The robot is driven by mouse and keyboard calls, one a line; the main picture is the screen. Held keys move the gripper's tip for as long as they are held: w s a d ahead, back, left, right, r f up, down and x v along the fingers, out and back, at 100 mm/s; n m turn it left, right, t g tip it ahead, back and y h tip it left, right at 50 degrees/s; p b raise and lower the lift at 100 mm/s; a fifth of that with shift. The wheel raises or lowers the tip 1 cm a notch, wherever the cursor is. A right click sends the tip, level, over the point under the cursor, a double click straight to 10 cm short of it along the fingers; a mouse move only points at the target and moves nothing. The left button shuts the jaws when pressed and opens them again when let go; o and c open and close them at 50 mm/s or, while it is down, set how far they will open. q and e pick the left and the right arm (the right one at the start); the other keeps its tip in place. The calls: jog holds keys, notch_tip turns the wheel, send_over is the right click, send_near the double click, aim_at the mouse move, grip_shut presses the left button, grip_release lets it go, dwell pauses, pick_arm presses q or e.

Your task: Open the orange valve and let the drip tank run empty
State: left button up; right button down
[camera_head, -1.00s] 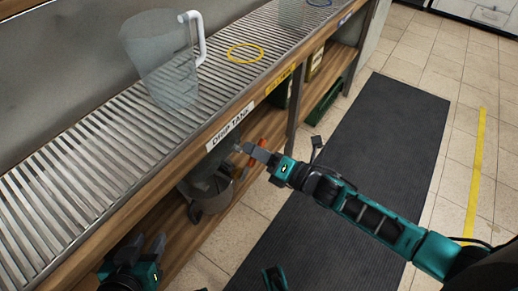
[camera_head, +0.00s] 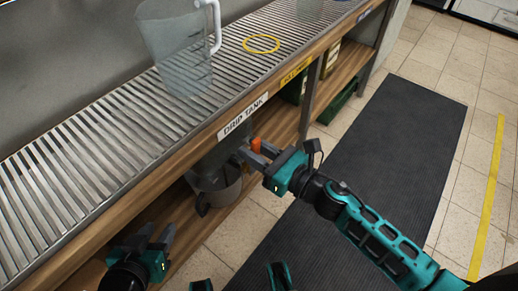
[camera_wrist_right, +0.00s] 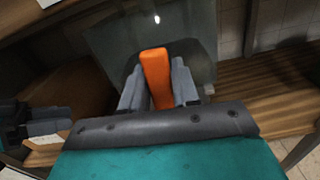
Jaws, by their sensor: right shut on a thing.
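The orange valve handle (camera_head: 256,145) shows between the fingers of my right gripper (camera_head: 258,157), below the shelf edge. In the right wrist view, the handle (camera_wrist_right: 156,72) stands between both fingers, which are shut on it. Behind it is the grey see-through drip tank (camera_wrist_right: 110,45); in the head view the tank (camera_head: 213,160) hangs under the "DRIP TANK" label (camera_head: 243,115), partly hidden by the shelf. The level inside cannot be told. A grey pot (camera_head: 222,190) with a handle stands under the tank. My left gripper (camera_head: 156,236) is open and empty at the lower left.
A clear jug (camera_head: 180,50) with a white handle stands on the slatted counter (camera_head: 110,130), near a yellow ring (camera_head: 262,43). Lower wooden shelves hold boxes and a green tray (camera_head: 338,104) further back. A dark mat (camera_head: 390,150) covers clear floor to the right.

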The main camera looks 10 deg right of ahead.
jog(key=shift+s+a+f, duration=0.1)
jog(key=shift+s+a+n, duration=0.15)
jog(key=shift+n, duration=0.35)
jog(key=c, duration=0.9)
grip_release()
jog(key=b+v, duration=0.1)
jog(key=v, duration=1.2)
